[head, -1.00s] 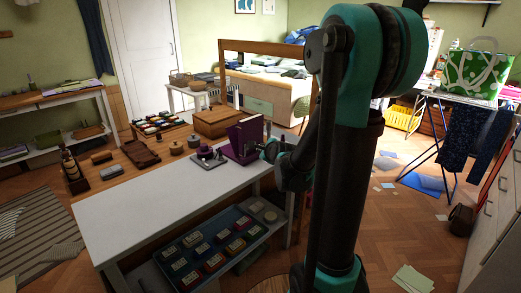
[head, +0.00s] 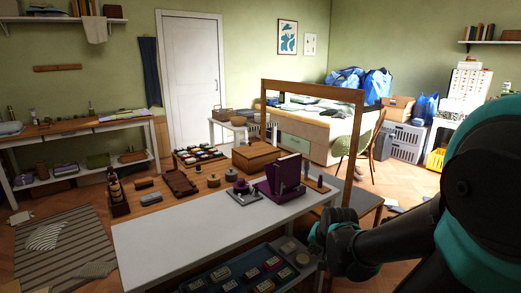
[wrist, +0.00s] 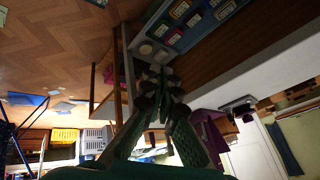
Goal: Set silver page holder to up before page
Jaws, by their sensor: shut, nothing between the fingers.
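A purple stand (head: 283,178) sits upright near the right end of the white-topped table (head: 180,235). It is small and dark in the head view, and I cannot make out a silver page holder or its position on it. A small grey base with a dark purple knob (head: 242,187) is just left of it. My gripper (head: 318,236) is below and right of the stand, beside the table's right end, apart from it. In the wrist view, which is upside down, my gripper (wrist: 158,88) is shut and empty, and purple shows behind its right finger (wrist: 206,122).
A blue tray of small boxes (head: 245,272) is on the shelf under the table. A wooden frame (head: 311,88) rises behind the stand. A wooden box (head: 256,157), a brown tray (head: 180,182) and round pots (head: 213,180) occupy the table's back. The white front is clear.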

